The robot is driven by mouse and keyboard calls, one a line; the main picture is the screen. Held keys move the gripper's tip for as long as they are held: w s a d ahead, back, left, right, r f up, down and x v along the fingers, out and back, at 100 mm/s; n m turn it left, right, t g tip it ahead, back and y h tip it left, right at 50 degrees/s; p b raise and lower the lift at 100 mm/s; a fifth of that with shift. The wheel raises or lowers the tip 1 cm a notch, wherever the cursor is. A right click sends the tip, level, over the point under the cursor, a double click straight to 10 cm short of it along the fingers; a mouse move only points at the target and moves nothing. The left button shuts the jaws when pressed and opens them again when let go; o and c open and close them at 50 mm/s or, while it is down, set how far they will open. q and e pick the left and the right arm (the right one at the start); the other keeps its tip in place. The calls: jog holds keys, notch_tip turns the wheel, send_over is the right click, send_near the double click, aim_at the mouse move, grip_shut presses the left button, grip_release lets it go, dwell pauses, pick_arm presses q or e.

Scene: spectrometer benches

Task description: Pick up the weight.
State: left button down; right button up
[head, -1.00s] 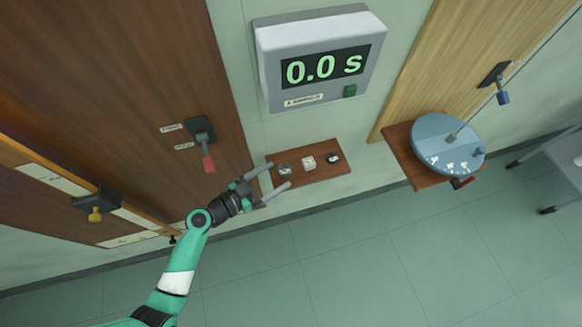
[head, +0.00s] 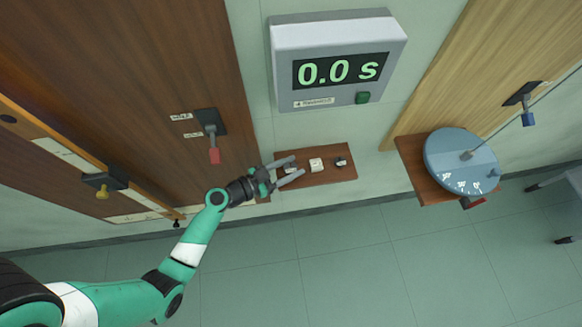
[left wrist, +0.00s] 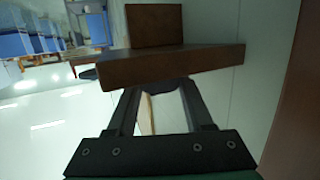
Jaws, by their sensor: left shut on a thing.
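Three small blocks sit in a row at a small wooden shelf (head: 335,174) below the timer: a dark grey weight (head: 290,168) at the left, a white one (head: 316,165) in the middle and a black one (head: 341,162) at the right. My left gripper (head: 297,166) reaches in from the left, its two fingers on either side of the grey weight and shut on it. In the left wrist view the fingers (left wrist: 162,92) point at the shelf edge (left wrist: 170,66), with a dark shape between their tips. I cannot tell whether the weight is clear of the shelf. My right gripper is not in view.
A timer box (head: 338,62) reading 0.0 s hangs above the shelf. A dark wooden door (head: 130,90) with a red-tipped lever (head: 212,140) is at the left. A blue round dial (head: 455,150) sits on another shelf at the right. The floor below is clear.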

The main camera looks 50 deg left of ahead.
aim_at(291, 168)
pick_arm(q)
jog(key=shift+r, duration=0.1)
jog(key=shift+r, duration=0.3)
notch_tip(291, 168, up, 3)
jog(key=shift+r+p, duration=0.15)
jog(key=shift+p, duration=0.85)
jog(key=s+d+r+p, duration=0.2)
jog(key=s+d+r, duration=0.2)
jog(key=s+r, duration=0.4)
jog(key=d+v, duration=0.1)
jog(key=v, duration=0.4)
jog(key=shift+s+p, duration=0.3)
